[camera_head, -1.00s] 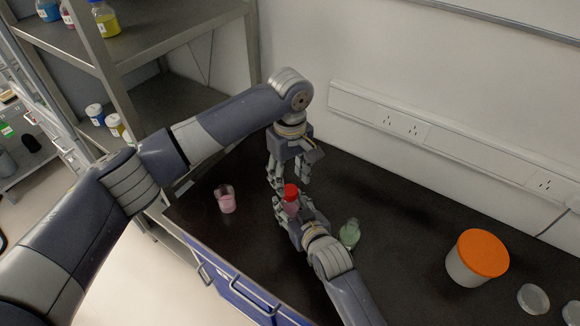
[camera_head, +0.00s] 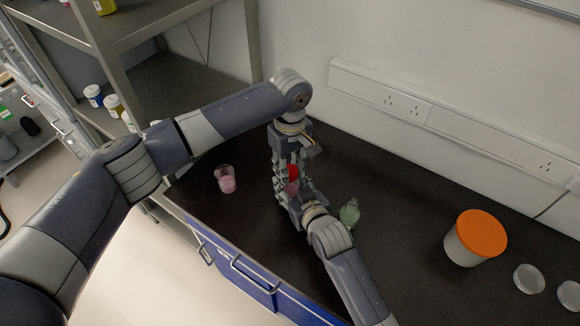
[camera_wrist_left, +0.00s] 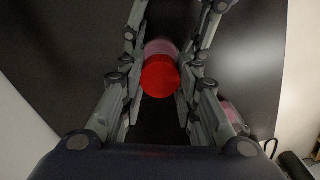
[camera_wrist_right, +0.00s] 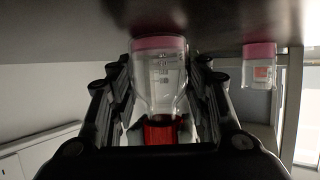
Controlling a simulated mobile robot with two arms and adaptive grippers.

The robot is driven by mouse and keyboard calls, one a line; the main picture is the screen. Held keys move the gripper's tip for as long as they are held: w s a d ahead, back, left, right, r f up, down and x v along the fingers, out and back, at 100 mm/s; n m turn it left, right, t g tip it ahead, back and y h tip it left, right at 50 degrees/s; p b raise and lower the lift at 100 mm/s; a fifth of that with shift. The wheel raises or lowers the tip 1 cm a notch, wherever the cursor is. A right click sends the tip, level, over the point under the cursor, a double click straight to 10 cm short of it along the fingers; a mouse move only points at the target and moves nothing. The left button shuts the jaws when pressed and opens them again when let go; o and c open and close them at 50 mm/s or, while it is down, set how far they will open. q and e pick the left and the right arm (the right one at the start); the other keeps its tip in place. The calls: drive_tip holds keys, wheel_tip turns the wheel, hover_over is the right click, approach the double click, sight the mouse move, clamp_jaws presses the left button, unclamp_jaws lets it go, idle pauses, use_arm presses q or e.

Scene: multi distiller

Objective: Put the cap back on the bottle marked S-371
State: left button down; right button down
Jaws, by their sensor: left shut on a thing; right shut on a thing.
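A clear bottle (camera_wrist_right: 160,75) with a little pink liquid is held in my right gripper (camera_wrist_right: 165,100), whose fingers are on both sides of it. A red cap (camera_head: 293,172) sits at the bottle's mouth. In the left wrist view the cap (camera_wrist_left: 160,76) is between the fingers of my left gripper (camera_wrist_left: 160,80), with the pinkish bottle beyond it. My left gripper points down from above and is shut on the cap. My right gripper reaches in from below. The bottle's marking is not readable. Whether the cap is fully seated cannot be told.
A beaker of pink liquid (camera_head: 226,180) stands on the dark bench to the left. A green flask (camera_head: 349,212) is close to my right gripper. A white tub with an orange lid (camera_head: 480,235) and glass dishes (camera_head: 529,279) are to the right. A metal shelf (camera_head: 130,70) stands at left.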

use_arm(q)
drive_tip(key=m, duration=2)
drive_tip(key=shift+f, duration=0.1)
drive_tip(key=m, duration=0.3)
drive_tip(key=shift+m, duration=0.3)
drive_tip(key=m, duration=0.4)
drive_tip(key=c, duration=1.2)
unclamp_jaws()
